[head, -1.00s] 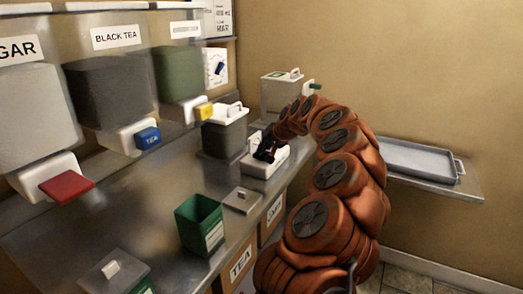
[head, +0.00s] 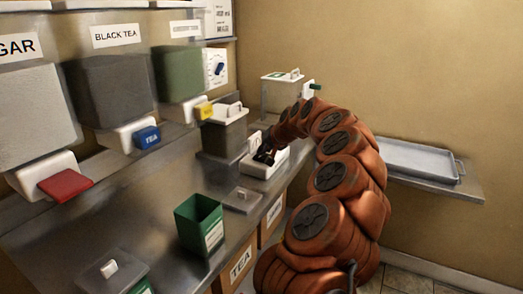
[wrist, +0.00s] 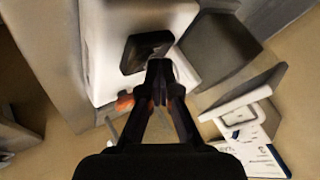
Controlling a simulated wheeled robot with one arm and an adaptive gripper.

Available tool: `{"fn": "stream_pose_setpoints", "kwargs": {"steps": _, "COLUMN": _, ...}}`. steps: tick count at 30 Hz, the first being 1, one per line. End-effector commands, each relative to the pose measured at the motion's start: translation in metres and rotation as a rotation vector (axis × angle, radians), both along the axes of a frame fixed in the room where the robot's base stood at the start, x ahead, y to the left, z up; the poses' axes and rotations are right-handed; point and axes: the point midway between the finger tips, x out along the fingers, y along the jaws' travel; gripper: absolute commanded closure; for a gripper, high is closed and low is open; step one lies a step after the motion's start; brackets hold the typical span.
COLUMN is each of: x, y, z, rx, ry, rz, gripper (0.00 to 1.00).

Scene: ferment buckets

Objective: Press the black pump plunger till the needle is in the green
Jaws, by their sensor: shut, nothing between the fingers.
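The pump is a low white unit (head: 256,170) on the metal counter, beyond the green open box. In the wrist view its white body (wrist: 110,75) fills the upper left, with the black plunger (wrist: 147,45) on it. My gripper (head: 264,156) is over the pump in the head view. In the wrist view, my gripper (wrist: 160,68) is shut and empty, its tips at the lower edge of the black plunger. I cannot tell whether they touch it. The needle and its green zone cannot be made out on the pump.
A grey lidded bucket (head: 223,135) stands close left of the pump. A green open box (head: 199,223) and a grey lid (head: 241,200) are nearer. A white dial panel (head: 215,67) is behind. A metal tray (head: 420,162) lies on the right shelf.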

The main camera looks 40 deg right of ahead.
Motion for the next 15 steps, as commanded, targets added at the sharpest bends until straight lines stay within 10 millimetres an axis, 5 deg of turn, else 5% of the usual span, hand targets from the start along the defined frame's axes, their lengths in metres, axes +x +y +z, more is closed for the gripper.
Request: {"fn": "stream_pose_setpoints", "kwargs": {"steps": 15, "x": -0.0003, "y": 0.0003, "z": 0.0071, "rx": 0.003, "ry": 0.003, "rz": 0.001, "gripper": 1.0}}
